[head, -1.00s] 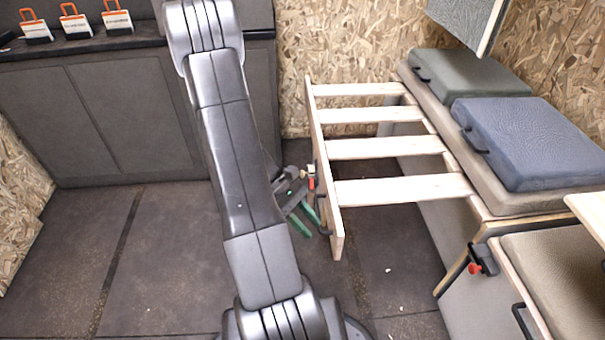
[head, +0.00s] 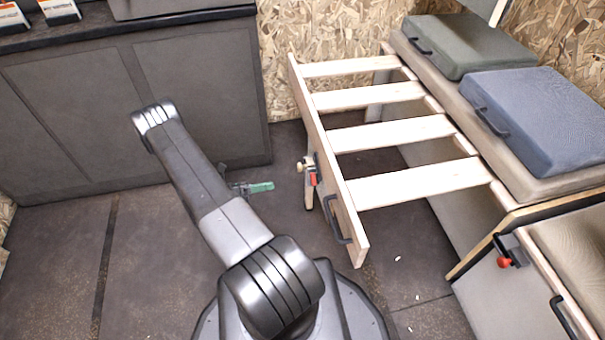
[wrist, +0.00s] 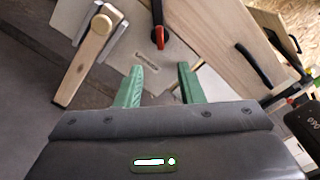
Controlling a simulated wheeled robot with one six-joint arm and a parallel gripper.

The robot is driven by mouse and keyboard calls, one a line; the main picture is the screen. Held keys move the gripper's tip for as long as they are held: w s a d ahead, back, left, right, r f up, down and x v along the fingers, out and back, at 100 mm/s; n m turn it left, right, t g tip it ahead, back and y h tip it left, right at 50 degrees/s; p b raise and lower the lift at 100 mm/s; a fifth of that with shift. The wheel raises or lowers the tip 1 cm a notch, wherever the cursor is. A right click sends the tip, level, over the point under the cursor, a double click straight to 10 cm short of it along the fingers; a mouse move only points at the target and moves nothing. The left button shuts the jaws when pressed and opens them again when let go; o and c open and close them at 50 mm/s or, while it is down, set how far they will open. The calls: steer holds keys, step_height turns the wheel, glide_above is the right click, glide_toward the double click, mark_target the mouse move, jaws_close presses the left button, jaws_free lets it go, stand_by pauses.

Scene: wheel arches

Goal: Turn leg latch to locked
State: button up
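The leg latch, a small red and black lever (head: 314,178), sits on the outer side of the slatted frame's front board. In the wrist view the lever (wrist: 159,28) is on a pale plate with a small printed word too blurred to read. A wooden leg (wrist: 88,62) with a round brass-coloured knob (wrist: 102,23) is left of it; the leg (head: 309,192) hangs down in the head view. My gripper (head: 264,187) is left of the leg, apart from it. In the wrist view my gripper's green fingers (wrist: 159,76) are spread, with nothing between them, below the lever.
The front board (head: 327,160) carries a black handle (head: 336,220). Wooden slats (head: 390,133) run to the bench with green (head: 463,45) and blue (head: 550,115) cushions. Another red latch (head: 504,262) is at right. Dark cabinets (head: 90,110) stand behind my arm. The floor at left is clear.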

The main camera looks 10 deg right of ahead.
steer(key=d+b, duration=0.2)
steer(key=d, duration=1.1)
steer(key=shift+w+d+b, duration=0.25)
steer(key=shift+d+b, duration=0.1)
steer(key=shift+b, duration=0.05)
jaws_close()
